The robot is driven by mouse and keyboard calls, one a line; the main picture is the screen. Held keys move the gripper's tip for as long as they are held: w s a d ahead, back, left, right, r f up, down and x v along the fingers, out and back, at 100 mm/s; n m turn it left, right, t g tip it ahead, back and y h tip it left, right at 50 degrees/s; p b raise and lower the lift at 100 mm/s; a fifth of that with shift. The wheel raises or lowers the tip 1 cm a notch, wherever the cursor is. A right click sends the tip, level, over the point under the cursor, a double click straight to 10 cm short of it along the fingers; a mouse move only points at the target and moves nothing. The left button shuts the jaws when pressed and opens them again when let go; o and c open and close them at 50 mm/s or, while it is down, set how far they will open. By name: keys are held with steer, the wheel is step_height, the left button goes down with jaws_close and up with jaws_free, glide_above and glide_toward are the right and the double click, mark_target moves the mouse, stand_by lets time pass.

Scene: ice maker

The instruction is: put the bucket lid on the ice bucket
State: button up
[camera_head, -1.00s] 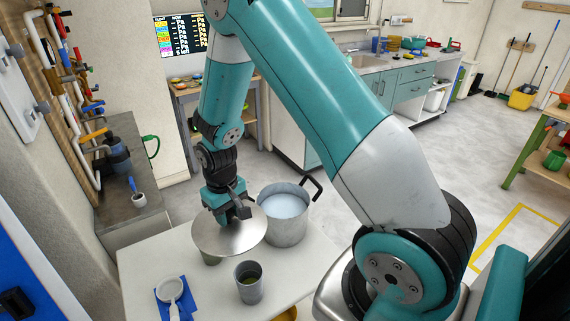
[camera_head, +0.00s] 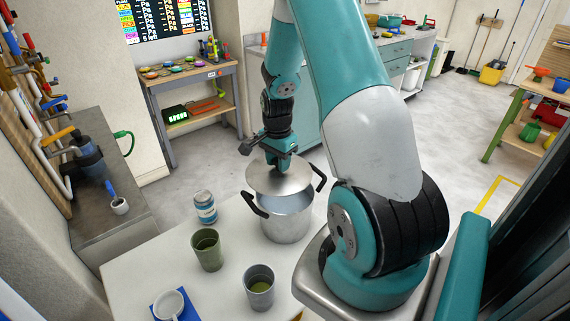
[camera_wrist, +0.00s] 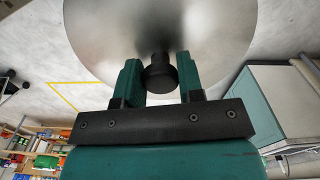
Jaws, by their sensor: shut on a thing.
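The bucket lid (camera_head: 279,183) is a round metal disc with a dark knob. My gripper (camera_head: 280,167) is shut on the knob and holds the lid roughly level. In the wrist view, the two fingers (camera_wrist: 158,78) stand either side of the knob, with the lid (camera_wrist: 160,25) beyond. The ice bucket (camera_head: 287,222) is a metal pot with two black handles, on the white table. In the head view the lid covers the far part of the bucket's mouth; pale contents show below its near edge. The lid appears raised above the rim.
On the white table (camera_head: 150,252), left of the bucket, are a can (camera_head: 205,207), a green cup (camera_head: 207,250), a grey cup (camera_head: 259,288) and a white scoop or cup (camera_head: 169,304) on a blue cloth. The bucket's black handles (camera_head: 253,205) stick out at its sides.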

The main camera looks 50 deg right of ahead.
steer(key=shift+s+d+f+m, duration=0.15)
steer(key=shift+s+d+m, duration=0.45)
steer(key=shift+d+m, duration=0.3)
steer(key=shift+f, duration=0.15)
steer(key=shift+f+b, duration=2.55)
steer(key=shift+f, duration=0.4)
steer(key=shift+a, duration=0.2)
steer(key=shift+f+b, duration=0.35)
steer(key=shift+f, duration=0.35)
steer(key=o, duration=1)
steer(key=shift+o, duration=0.2)
steer(key=shift+r, duration=0.1)
